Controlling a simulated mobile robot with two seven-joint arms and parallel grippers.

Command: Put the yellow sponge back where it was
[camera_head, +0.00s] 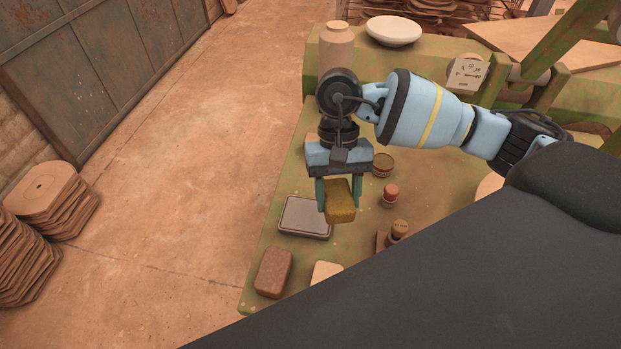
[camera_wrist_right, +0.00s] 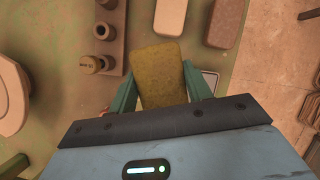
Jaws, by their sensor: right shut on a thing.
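The yellow sponge (camera_head: 340,203) is a mustard-coloured block held between the fingers of my right gripper (camera_head: 337,196), over the green table. In the right wrist view the sponge (camera_wrist_right: 160,75) sits between the two green fingers of the right gripper (camera_wrist_right: 157,85), gripped on its sides. It appears held above the tabletop. A grey flat tray or scale (camera_head: 303,217) lies on the table just left of and below the sponge. My left gripper does not show in either view.
A brown block (camera_head: 273,271) and a pale block (camera_head: 325,271) lie near the table's front edge. Small jars (camera_head: 390,194) stand to the right. A tan canister (camera_head: 336,47) and a white bowl (camera_head: 394,30) stand at the back. Open floor lies to the left.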

